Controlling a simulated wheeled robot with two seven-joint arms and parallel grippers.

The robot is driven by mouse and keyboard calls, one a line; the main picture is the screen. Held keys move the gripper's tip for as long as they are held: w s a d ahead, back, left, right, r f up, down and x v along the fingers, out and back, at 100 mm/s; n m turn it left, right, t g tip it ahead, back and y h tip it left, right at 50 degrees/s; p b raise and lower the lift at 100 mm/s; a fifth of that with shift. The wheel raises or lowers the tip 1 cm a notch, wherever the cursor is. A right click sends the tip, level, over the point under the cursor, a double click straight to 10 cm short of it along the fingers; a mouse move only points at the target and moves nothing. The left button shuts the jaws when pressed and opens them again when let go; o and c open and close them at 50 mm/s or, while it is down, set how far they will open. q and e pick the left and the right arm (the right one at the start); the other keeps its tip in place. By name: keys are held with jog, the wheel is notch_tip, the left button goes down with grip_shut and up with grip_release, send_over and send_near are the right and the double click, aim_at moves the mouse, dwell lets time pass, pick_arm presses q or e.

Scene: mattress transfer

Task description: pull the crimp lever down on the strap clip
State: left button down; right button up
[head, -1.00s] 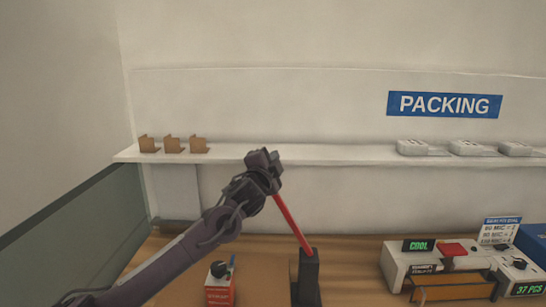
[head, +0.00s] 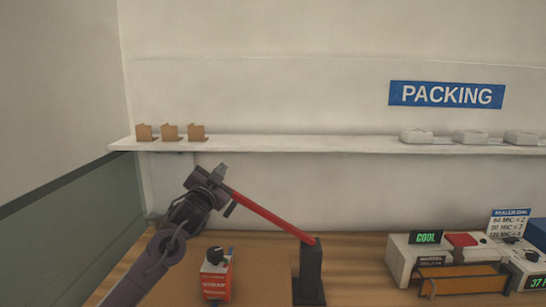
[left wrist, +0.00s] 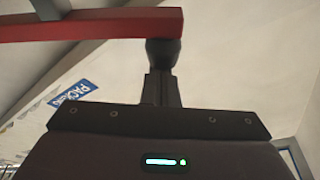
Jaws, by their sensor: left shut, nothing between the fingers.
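The crimp lever (head: 268,215) is a red bar. It slopes from the top of a dark upright post (head: 309,275) up and left to my left gripper (head: 213,175). My left gripper is shut with nothing between its fingers, at the lever's upper end. In the left wrist view the red lever (left wrist: 100,24) crosses the top of the picture, in front of the gripper (left wrist: 163,55) and close to or touching it. I cannot make out the strap clip itself. My right gripper is not in view.
A red and white box with a black knob (head: 216,278) stands on the wooden bench (head: 260,270) left of the post. A sealer with a green "COOL" display (head: 428,238) stands at the right. A white shelf (head: 300,144) with brown brackets (head: 170,132) runs along the wall behind.

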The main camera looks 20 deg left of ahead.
pick_arm(q)
jog(key=s+a+f+n+b, duration=0.1)
jog(key=a+f+b, duration=0.2)
jog(key=f, duration=0.4)
jog(key=s+a+f+n+y+b, duration=0.1)
jog(key=a+f+b, duration=0.3)
jog(key=f, duration=0.4)
jog(key=shift+a+f+n+b, duration=0.25)
jog(key=shift+n+b, duration=0.2)
jog(key=shift+n, duration=0.35)
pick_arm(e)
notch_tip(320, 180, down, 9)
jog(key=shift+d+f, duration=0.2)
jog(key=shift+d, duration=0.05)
pick_arm(q)
jog(key=shift+r, duration=0.1)
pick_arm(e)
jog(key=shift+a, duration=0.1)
